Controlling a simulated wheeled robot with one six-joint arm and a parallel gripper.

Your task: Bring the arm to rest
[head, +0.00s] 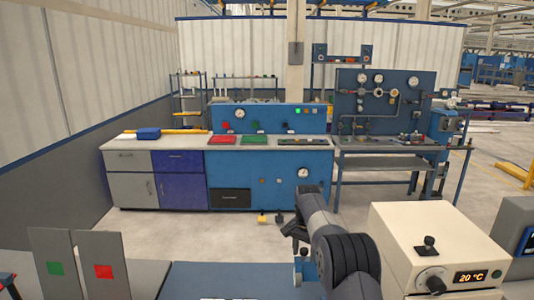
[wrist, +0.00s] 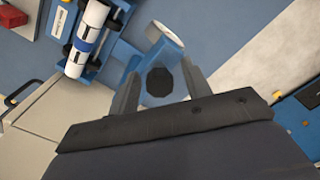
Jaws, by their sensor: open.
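My arm (head: 345,255) rises from the bottom of the head view and bends down over the near blue work surface. My gripper (wrist: 160,84) shows in the wrist view with its two grey fingers apart. A dark many-sided spot or opening on a blue part (wrist: 148,62) shows between the fingers. I cannot tell whether they touch this part. A white disc-like end (wrist: 165,33) sits just beyond it. The fingertips are hard to make out in the head view.
A white cylinder with blue bands (wrist: 90,28) lies in a blue holder nearby. A cream box with a display (head: 430,250) stands close to my arm's right. Two grey panels, with green (head: 52,262) and red (head: 98,262) squares, stand left. A blue bench (head: 265,170) is farther back.

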